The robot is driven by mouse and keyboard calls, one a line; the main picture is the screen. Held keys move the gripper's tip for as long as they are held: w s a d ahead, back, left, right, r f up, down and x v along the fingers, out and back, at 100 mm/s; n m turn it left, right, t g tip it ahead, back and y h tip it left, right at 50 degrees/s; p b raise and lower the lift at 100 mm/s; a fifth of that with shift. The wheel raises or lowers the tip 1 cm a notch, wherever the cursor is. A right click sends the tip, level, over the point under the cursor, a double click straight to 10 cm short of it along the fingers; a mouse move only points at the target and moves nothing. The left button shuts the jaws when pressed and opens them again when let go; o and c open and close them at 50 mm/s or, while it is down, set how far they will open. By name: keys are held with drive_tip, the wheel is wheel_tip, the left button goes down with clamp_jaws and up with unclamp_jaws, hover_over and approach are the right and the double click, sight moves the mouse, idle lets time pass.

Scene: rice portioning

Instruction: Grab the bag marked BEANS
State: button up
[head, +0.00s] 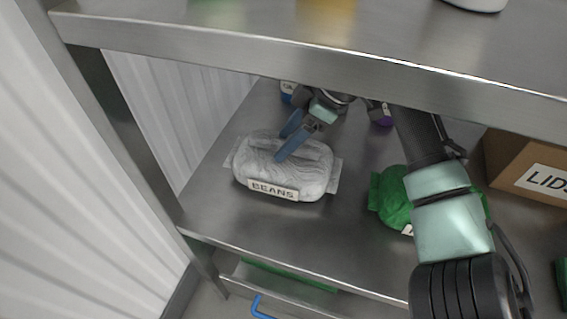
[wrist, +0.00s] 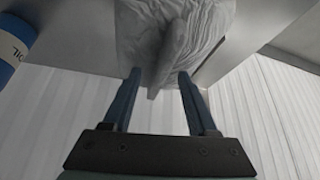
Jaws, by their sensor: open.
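The grey-white bag marked BEANS (head: 245,165) lies on the metal shelf, its label facing the front. My gripper (head: 284,146) reaches in from behind and above the bag, with its blue fingers over the bag's top. In the wrist view, the bag (wrist: 205,30) fills the top middle, and a raised ridge on it points down between the two open fingers of my gripper (wrist: 158,85). I cannot tell whether the fingers touch the bag.
A green bag (head: 393,200) lies to the right, partly behind my arm. A blue container (head: 287,92) is behind, also in the wrist view (wrist: 14,45). An upper shelf (head: 250,50) overhangs the front. Corrugated wall is at left.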

clamp_jaws()
idle(1.3)
drive_tip(key=shift+r, duration=0.1)
